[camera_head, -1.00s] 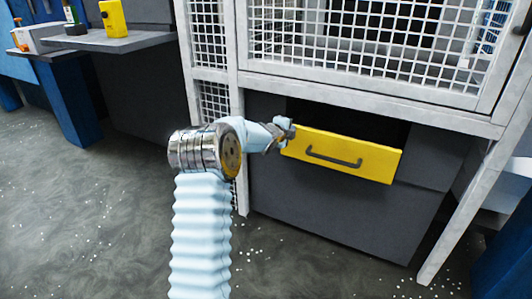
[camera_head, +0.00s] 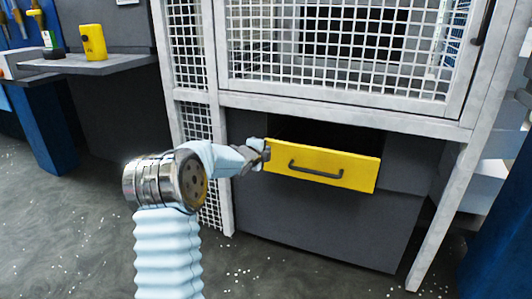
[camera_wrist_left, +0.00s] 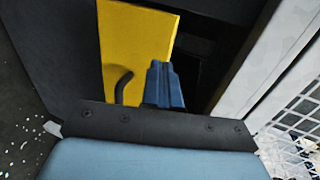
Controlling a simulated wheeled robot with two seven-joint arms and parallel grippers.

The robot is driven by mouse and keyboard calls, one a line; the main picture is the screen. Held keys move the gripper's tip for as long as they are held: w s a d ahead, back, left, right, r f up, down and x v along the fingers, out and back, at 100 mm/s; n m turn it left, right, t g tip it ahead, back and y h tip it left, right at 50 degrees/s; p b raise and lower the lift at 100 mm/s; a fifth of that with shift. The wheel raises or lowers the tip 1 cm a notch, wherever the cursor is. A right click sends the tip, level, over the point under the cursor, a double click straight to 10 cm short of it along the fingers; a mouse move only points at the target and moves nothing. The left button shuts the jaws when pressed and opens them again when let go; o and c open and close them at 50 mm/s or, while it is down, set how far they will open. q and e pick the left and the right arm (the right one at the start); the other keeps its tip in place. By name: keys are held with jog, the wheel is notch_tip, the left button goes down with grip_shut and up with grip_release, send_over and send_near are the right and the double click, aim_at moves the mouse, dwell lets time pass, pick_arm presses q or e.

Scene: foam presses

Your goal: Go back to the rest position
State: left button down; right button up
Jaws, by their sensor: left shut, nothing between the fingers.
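My left gripper (camera_head: 262,152) is at the left end of the yellow drawer front (camera_head: 350,172) in the head view. In the left wrist view its blue fingers (camera_wrist_left: 164,86) are together with nothing between them, in front of the yellow panel (camera_wrist_left: 135,40). The dark handle (camera_head: 315,170) of the drawer is to the right of the gripper and apart from it. It also shows in the left wrist view (camera_wrist_left: 123,88), to the left of the fingers. I cannot tell whether the fingers touch the drawer's edge. My right gripper is not in view.
A white-framed mesh cage (camera_head: 335,45) stands above the drawer, with a white post (camera_head: 222,170) close to my left arm. A grey shelf (camera_head: 100,64) with a yellow box (camera_head: 93,42) is at the upper left. Open floor (camera_head: 60,220) lies to the left.

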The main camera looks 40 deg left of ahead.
pick_arm(q)
jog(key=v, duration=0.7)
jog(key=s+d+f+n+g+h+p, duration=0.1)
jog(key=s+d+f+n+g+h, duration=0.3)
jog(key=d+f, duration=0.85)
jog(key=s+d+f+n+g+h+p, duration=0.1)
jog(key=s+d+f+n+g+p, duration=0.3)
jog(key=d+f, duration=0.85)
jog(key=s+d+f+n+g, duration=0.1)
jog(key=s+d+f+n, duration=0.2)
jog(key=s, duration=0.4)
jog(key=s+d+f+n+g+h, duration=0.1)
jog(key=s+d+f+n+g, duration=0.1)
jog(key=s+d+f, duration=0.3)
jog(key=s+d+f+n+g+h, duration=0.1)
jog(key=s+d+f+n, duration=0.3)
jog(key=s, duration=0.6)
jog(key=shift+d+f+g, duration=0.45)
jog(key=shift+d+g, duration=0.05)
jog(key=shift+g, duration=0.1)
jog(key=shift+d, duration=0.1)
